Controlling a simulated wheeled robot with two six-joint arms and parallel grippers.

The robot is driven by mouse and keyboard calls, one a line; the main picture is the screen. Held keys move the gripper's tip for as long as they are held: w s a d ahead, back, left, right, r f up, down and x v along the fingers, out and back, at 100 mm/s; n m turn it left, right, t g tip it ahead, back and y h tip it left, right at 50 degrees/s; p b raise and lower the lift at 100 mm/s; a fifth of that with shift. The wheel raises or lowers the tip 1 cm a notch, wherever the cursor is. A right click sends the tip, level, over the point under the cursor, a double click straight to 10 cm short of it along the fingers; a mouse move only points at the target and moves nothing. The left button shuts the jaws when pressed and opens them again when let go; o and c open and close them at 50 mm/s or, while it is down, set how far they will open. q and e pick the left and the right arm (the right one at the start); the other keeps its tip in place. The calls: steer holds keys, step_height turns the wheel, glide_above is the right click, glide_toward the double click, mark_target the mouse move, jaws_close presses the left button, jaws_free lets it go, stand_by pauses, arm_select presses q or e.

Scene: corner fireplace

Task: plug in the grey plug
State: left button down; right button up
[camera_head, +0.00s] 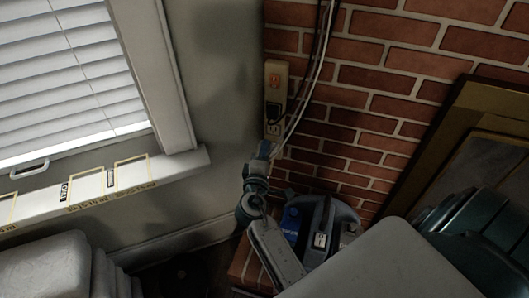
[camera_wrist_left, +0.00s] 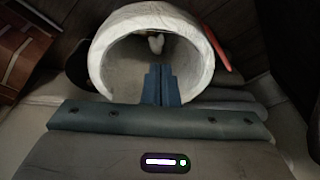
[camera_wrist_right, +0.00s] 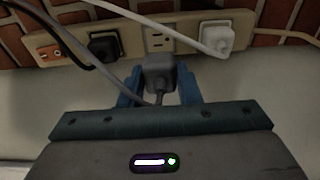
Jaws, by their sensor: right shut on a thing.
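The beige power strip (camera_wrist_right: 185,38) has an empty socket (camera_wrist_right: 158,38) directly ahead of the plug; whether the two touch cannot be told, and the prongs are hidden. In the head view the strip (camera_head: 277,80) stands upright at the wall corner and my right gripper (camera_head: 266,150) is at its lower end. My left gripper (camera_wrist_left: 161,85) is shut and empty, before a round whitish container (camera_wrist_left: 105,62).
A black plug (camera_wrist_right: 103,46) and a white plug (camera_wrist_right: 214,38) sit either side of the empty socket. Cables (camera_head: 319,60) hang along the brick wall (camera_head: 385,80). A windowsill (camera_head: 110,190) juts out at left.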

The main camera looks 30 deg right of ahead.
mark_target(273, 129)
arm_select(q)
steer(key=shift+r, duration=0.1)
arm_select(e)
steer(key=shift+d, duration=0.1)
